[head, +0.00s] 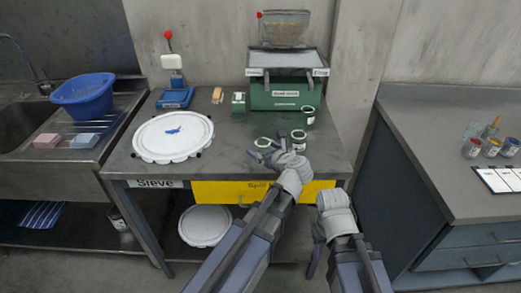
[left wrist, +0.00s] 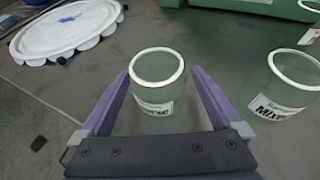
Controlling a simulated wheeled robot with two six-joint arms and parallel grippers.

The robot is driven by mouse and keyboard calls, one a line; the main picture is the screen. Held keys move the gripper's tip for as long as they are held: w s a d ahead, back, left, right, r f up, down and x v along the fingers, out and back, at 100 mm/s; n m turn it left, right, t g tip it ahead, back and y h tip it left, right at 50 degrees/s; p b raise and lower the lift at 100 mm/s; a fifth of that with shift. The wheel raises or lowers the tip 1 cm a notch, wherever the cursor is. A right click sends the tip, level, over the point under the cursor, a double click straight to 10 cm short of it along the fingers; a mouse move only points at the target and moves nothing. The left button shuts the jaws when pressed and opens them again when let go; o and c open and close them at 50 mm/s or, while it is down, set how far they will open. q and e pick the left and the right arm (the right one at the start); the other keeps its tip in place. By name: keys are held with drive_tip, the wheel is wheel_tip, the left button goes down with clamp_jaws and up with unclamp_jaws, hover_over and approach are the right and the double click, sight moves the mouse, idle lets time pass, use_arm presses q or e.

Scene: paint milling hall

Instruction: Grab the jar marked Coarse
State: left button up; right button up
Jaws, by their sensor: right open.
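Two clear jars with white rims stand close together near the front right of the steel table. The left jar (head: 263,143) shows in the left wrist view (left wrist: 158,82) between the spread fingers of my left gripper (head: 277,153), with gaps on both sides; its label is too blurred to read. The right jar (head: 298,140) seems to be labelled "Mixed" in the left wrist view (left wrist: 282,90). A third jar (head: 309,116) stands behind, by the green mill; its label is unreadable. No label clearly reads Coarse. My right gripper (head: 320,238) is open in front of the table.
A green mill (head: 285,98) stands at the back. A round white sieve lid (head: 173,137) lies at left, with a blue scale (head: 175,97) behind it. A yellow drawer (head: 225,192) is below the table edge. A grey bench (head: 440,150) stands at right with small jars.

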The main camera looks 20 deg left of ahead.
use_arm(q)
drive_tip(key=shift+a, duration=0.15)
drive_tip(key=c, duration=1.3)
drive_tip(key=shift+c, duration=0.2)
wheel_tip(320, 180, up, 10)
drive_tip(key=p, duration=1)
